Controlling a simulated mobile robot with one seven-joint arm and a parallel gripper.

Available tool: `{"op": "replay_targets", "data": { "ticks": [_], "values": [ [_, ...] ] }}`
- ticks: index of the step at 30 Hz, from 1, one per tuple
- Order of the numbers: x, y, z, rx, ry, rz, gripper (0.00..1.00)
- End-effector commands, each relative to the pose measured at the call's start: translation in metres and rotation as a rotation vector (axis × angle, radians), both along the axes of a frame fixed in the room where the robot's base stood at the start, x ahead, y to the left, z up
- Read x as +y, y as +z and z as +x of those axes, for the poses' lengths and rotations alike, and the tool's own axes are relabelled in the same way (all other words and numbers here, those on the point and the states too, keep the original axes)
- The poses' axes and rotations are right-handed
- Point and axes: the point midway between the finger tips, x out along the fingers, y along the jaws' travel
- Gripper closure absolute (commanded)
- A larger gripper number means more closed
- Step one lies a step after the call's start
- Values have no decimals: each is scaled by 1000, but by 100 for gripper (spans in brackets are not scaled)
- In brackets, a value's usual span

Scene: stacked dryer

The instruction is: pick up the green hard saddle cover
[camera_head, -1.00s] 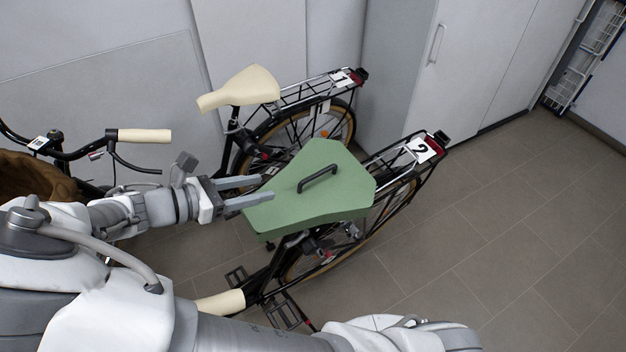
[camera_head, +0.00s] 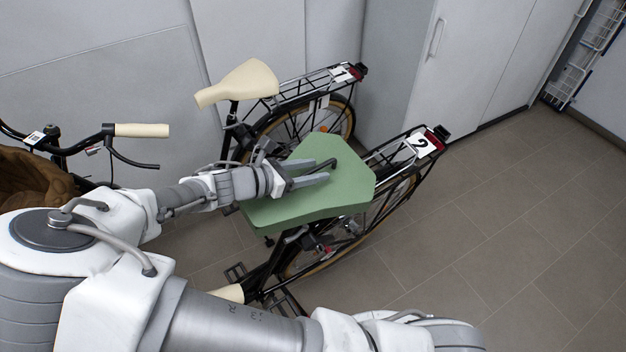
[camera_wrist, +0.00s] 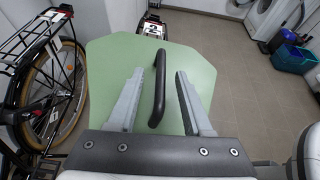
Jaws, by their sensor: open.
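The green hard saddle cover (camera_head: 346,192) sits over the saddle of the bicycle marked 2 in the head view. Its dark bar handle (camera_head: 322,165) stands on its top face. My gripper (camera_head: 325,170) is open over the cover, its fingers pointing toward the handle. In the wrist view, the cover (camera_wrist: 205,75) fills the middle, and the handle (camera_wrist: 159,85) runs lengthwise between the two open fingers of my gripper (camera_wrist: 158,82). The handle is nearer the left finger. I cannot tell how high the fingers are above the cover.
A bicycle marked 1 with a cream saddle (camera_head: 240,82) stands behind. The rack (camera_head: 405,150) of bicycle 2 extends to the right. A grey cabinet (camera_head: 455,60) is at the back. The tiled floor (camera_head: 500,250) at right is clear. Washing machines (camera_wrist: 268,18) show far off.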

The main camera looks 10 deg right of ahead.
Motion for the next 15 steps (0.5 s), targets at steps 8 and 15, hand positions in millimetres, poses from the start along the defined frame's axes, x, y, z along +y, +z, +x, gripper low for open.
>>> {"op": "replay_targets", "data": {
  "ticks": [8,15],
  "values": [
    [-9,-4,5,-1,0,0,50],
    [-9,-4,5,-1,0,0,79]
  ]
}}
